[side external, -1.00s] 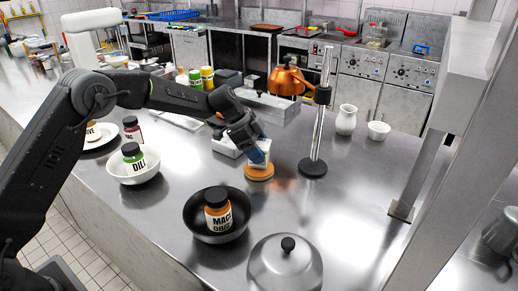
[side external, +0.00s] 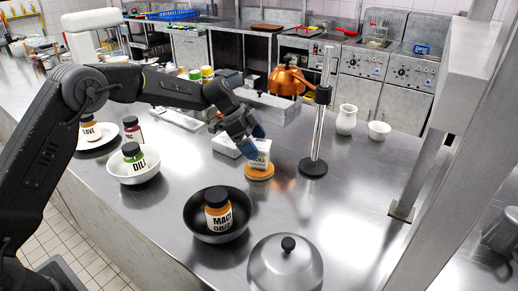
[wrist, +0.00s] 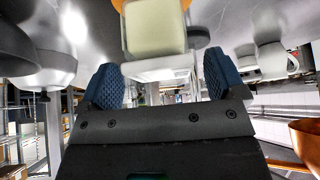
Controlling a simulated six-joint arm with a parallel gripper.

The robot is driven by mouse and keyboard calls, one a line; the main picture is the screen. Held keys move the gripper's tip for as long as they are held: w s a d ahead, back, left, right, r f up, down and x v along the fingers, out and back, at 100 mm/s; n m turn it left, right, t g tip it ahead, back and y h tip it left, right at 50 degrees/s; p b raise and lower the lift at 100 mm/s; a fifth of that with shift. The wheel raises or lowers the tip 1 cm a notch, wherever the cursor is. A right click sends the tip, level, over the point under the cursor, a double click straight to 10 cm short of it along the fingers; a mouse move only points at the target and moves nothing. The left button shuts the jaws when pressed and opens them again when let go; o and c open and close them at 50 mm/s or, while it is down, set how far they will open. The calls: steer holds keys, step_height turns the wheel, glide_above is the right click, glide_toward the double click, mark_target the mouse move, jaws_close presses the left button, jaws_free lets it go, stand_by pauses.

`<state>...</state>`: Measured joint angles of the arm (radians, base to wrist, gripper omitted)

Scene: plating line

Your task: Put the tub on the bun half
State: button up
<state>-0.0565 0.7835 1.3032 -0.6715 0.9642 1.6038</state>
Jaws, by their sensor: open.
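The tub (side external: 260,152), pale with a white label, stands on the orange-brown bun half (side external: 259,173) on the steel counter. In the wrist view the tub (wrist: 155,28) is just beyond my fingertips, with an edge of the bun half (wrist: 117,4) showing behind it. My gripper (side external: 251,134) is open with blue finger pads, just above and to the left of the tub.
A white box (side external: 226,147) sits close behind the bun half. A metal stand (side external: 314,167) is to the right. A black bowl (side external: 202,231) holding a jar and a domed lid (side external: 285,270) are in front.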

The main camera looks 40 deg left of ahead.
steer(key=v, duration=0.9)
steer(key=shift+a+r, duration=0.15)
steer(key=shift+r, duration=0.15)
steer(key=s+d+r+n+t+y, duration=0.1)
steer(key=s+r+n, duration=0.25)
steer(key=s, duration=0.45)
steer(key=s+d+r+n+y, duration=0.1)
steer(key=s+r+n+y, duration=0.15)
steer(key=s+r, duration=0.4)
steer(key=s+f+n+t+y, duration=0.1)
steer(key=s+f+n, duration=0.2)
steer(key=s, duration=0.8)
steer(key=s+a+f+n+t+y, duration=0.1)
steer(key=s+f+n, duration=0.2)
steer(key=s, duration=0.8)
steer(key=shift+a+f+n, duration=0.25)
steer(key=shift+a+n, duration=0.05)
steer(key=shift+n, duration=0.5)
steer(key=shift+s+y, duration=0.15)
steer(key=shift+y, duration=0.1)
